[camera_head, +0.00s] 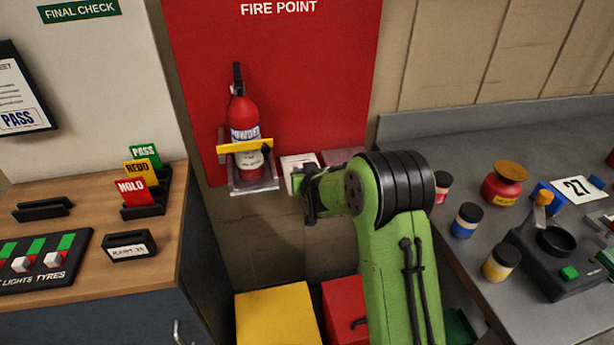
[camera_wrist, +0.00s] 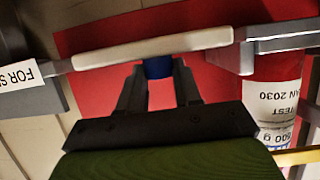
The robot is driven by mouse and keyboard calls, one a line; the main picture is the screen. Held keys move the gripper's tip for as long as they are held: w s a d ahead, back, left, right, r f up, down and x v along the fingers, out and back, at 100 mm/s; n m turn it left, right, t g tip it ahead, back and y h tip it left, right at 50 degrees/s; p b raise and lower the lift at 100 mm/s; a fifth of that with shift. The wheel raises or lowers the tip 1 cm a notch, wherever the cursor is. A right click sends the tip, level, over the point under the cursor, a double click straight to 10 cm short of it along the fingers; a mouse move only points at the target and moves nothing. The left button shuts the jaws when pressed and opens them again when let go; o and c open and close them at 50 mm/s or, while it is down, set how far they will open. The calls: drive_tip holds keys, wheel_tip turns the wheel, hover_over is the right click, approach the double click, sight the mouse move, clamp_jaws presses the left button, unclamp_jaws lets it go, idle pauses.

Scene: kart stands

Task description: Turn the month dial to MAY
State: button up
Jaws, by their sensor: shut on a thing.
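The month dial shows in the wrist view as a pale plate (camera_wrist: 165,47) seen nearly edge-on, with a blue knob (camera_wrist: 158,68) under it. My gripper (camera_wrist: 160,80) has its two dark fingers on either side of the blue knob and is shut on it. In the head view, my gripper (camera_head: 303,190) is in front of a pale plate (camera_head: 297,163) low on the red fire point board, and the knob is hidden there. The dial's month marks and its setting cannot be read in either view.
A red fire extinguisher (camera_head: 243,118) stands in its bracket just left of my gripper, with a yellow strap (camera_head: 240,146) across it. A grey bench (camera_head: 470,190) with jars is at the right; a wooden-topped counter (camera_head: 100,255) is at the left. Yellow (camera_head: 275,315) and red boxes stand below.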

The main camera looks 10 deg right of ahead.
drive_tip(key=m+h+b, duration=0.1)
drive_tip(key=h, duration=0.1)
drive_tip(key=a+m+h+b, duration=0.1)
drive_tip(key=m+h, duration=0.1)
drive_tip(key=shift+w+f+m+g+b, duration=0.1)
drive_tip(key=shift+f+m+g+b, duration=0.1)
drive_tip(key=shift+m+g+b, duration=0.15)
drive_tip(key=shift+r+m+g+h+b, duration=0.1)
drive_tip(key=shift+m+g+h+b, duration=0.45)
drive_tip(key=shift+m+g+h, duration=0.85)
drive_tip(key=shift+m+t+h, duration=0.35)
drive_tip(key=shift+h, duration=0.15)
drive_tip(key=o, duration=1)
drive_tip(key=shift+w, duration=0.1)
drive_tip(key=shift+o, duration=0.2)
drive_tip(key=p+v, duration=0.2)
drive_tip(key=v, duration=1.3)
drive_tip(key=shift+s+a, duration=0.25)
drive_tip(key=shift+a, duration=0.05)
drive_tip(key=shift+r, duration=0.15)
